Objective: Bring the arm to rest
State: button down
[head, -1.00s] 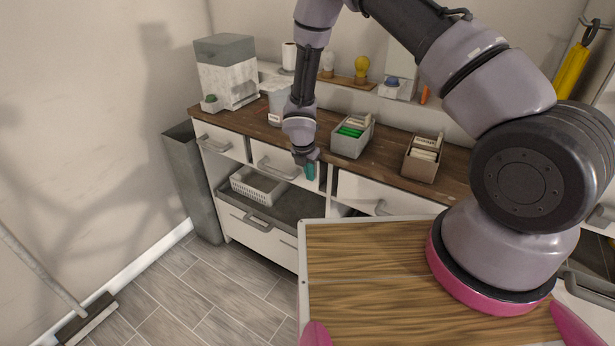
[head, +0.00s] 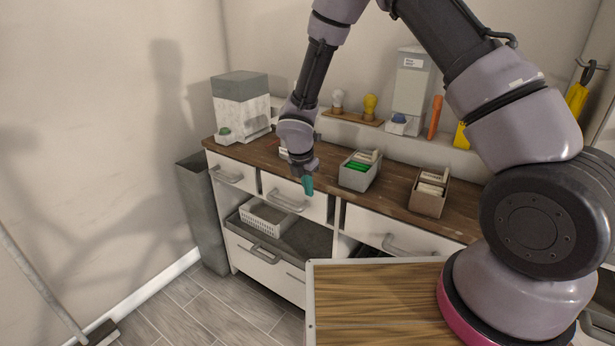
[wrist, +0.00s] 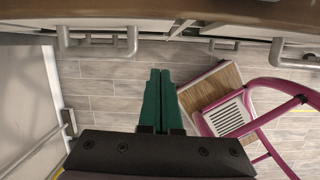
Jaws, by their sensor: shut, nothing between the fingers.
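My gripper (head: 308,186) is at the end of the arm in the head view, with teal fingers pointing down. It appears in front of the counter's (head: 400,196) front edge, near the upper drawers; its exact distance from them is hard to tell. In the wrist view its green fingers (wrist: 161,98) lie side by side, shut with nothing between them. The upper arm and shoulder fill the right of the head view.
A grey bin with green cards (head: 358,172) and a brown card box (head: 428,192) stand on the counter right of my gripper. A white-and-grey container (head: 240,105) stands at left. Drawer handles (head: 288,202) stick out.

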jog(key=s+d+r+m, duration=0.1)
jog(key=d+r+m, duration=0.4)
jog(key=r, duration=0.4)
jog(key=s+d+r+m+t, duration=0.1)
jog(key=d+r+m, duration=0.5)
jog(key=r, duration=0.3)
jog(key=d+r+m, duration=0.5)
jog(key=r, duration=0.5)
jog(key=s+d+r+m+t+y, duration=0.1)
jog(key=s+d+r+m+t, duration=0.1)
jog(key=s+d+r+m, duration=0.2)
jog(key=s+d+r+m+t+y, duration=0.1)
jog(key=s+d+r+m+y, duration=0.1)
jog(key=s+r+m, duration=0.8)
jog(key=s+d+m, duration=0.1)
jog(key=s+m, duration=0.1)
jog(key=s, duration=0.3)
jog(key=shift+s+d+m+t+y, duration=0.3)
jog(key=shift+s+d+m+t, duration=0.1)
